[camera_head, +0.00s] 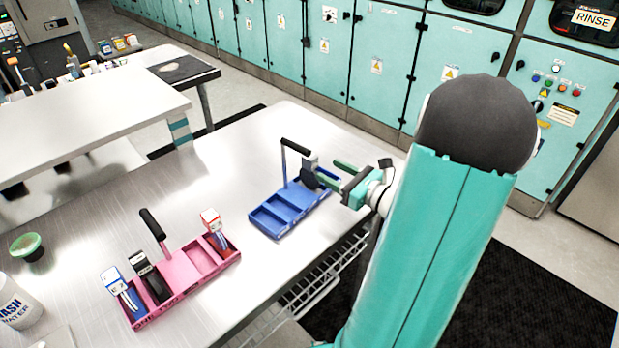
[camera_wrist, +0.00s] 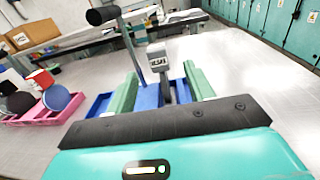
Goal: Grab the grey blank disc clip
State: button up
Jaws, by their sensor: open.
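The grey blank disc clip (camera_head: 311,163) stands upright in the far right compartment of the blue tray (camera_head: 268,223), with a dark disc at its base. In the wrist view the grey clip (camera_wrist: 158,62) has a small label and shows between the two green fingers. My gripper (camera_head: 328,170) is open at the blue tray's right end, one finger on each side of the clip. In the wrist view my gripper (camera_wrist: 160,78) shows a gap on either side of the clip. I cannot tell whether either finger touches it.
The blue tray's black-topped upright handle (camera_head: 284,160) stands just left of the clip. A pink tray (camera_head: 185,275) to the left holds a blue-labelled, a black and a red clip. A bottle (camera_head: 15,305) and green-topped bowl (camera_head: 27,246) stand at far left. The steel table between is clear.

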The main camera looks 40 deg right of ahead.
aim_at(315, 163)
jog(key=w, duration=0.2)
jog(key=w+a, duration=0.1)
jog(key=w, duration=0.4)
jog(key=shift+w+a+r, duration=0.1)
jog(key=shift+w+a, duration=0.05)
jog(key=shift+w, duration=0.25)
grip_shut()
